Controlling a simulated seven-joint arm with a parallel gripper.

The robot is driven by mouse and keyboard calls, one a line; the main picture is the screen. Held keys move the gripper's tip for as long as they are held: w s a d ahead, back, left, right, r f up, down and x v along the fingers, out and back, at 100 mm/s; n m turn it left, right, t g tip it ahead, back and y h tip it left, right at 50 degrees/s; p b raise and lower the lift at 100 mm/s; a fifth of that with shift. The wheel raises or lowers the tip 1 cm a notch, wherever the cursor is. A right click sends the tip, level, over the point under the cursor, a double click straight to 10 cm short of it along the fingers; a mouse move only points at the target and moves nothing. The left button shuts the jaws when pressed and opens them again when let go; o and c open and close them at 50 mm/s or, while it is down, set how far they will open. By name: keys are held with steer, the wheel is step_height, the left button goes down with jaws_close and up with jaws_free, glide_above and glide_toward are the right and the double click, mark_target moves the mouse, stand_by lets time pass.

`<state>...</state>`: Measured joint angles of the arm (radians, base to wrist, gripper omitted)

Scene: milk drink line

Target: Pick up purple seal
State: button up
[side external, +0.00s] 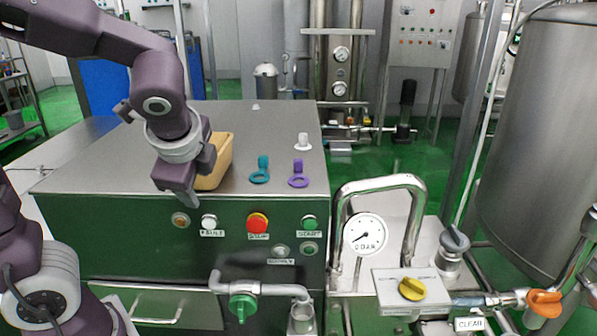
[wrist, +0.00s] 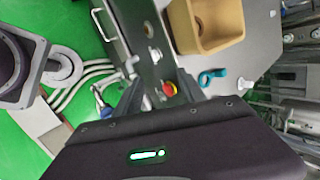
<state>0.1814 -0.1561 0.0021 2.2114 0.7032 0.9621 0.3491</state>
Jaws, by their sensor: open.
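The purple seal (side external: 298,181), a ring with a short upright tab, lies on the steel cabinet top (side external: 250,120) near its front right edge in the side view. I cannot make it out in the wrist view. My gripper (side external: 180,188) is open and empty, pointing down at the cabinet's front edge, well to the left of the purple seal and apart from it. Its fingers also show in the wrist view (wrist: 160,88). A teal seal (side external: 260,177) of similar shape lies just left of the purple one; it also shows in the wrist view (wrist: 206,78).
A tan open box (side external: 222,163) stands on the cabinet right behind my gripper. A small white piece (side external: 303,142) stands behind the purple seal. Buttons, including a red one (side external: 258,223), line the cabinet front. A curved steel pipe (side external: 415,195) rises to the right.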

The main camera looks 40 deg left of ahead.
steer(key=w+a+f+m+t+y, duration=0.1)
steer(key=w+f+m+t+y, duration=0.15)
steer(key=w+m, duration=0.85)
steer(key=m+t+y, duration=0.1)
steer(key=m+t, duration=0.2)
steer(key=m, duration=0.2)
glide_toward(299, 161)
steer(key=shift+w+a+f, duration=0.3)
steer(key=shift+a+f, duration=0.2)
steer(key=shift+f, duration=0.05)
steer(key=shift+w+a+f, duration=0.3)
steer(key=shift+a+f, duration=0.2)
steer(key=shift+f, duration=0.05)
steer(key=x, duration=0.4)
steer(key=r+x, duration=0.1)
steer(key=x, duration=0.2)
steer(key=shift+w, duration=0.3)
jaws_close()
